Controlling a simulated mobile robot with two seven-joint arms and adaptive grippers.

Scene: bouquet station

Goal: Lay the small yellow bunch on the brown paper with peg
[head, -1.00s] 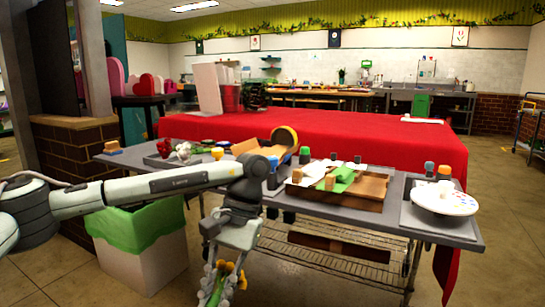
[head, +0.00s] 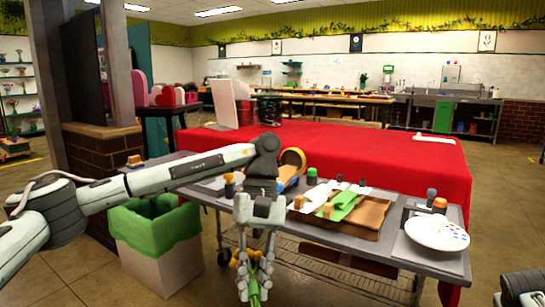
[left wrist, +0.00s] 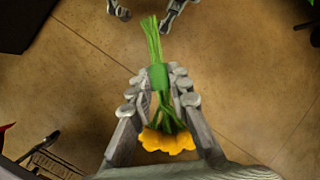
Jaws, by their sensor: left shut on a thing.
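The small yellow bunch (left wrist: 167,141) has yellow flowers, green stems and a green band. My left gripper (left wrist: 161,92) is shut around its banded part. In the left wrist view the stems point up the picture and the flowers lie between the fingers. In the head view the left gripper (head: 253,272) hangs in front of the table, lower than its top, with the bunch over the floor. Grey jointed parts at the top of the wrist view may be my right gripper.
The wooden tray (head: 352,232) also holds a green sheet (head: 343,205) and wooden pegs. A white paint palette (head: 436,232) lies to its right. A green-lined bin (head: 155,235) is at the left.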

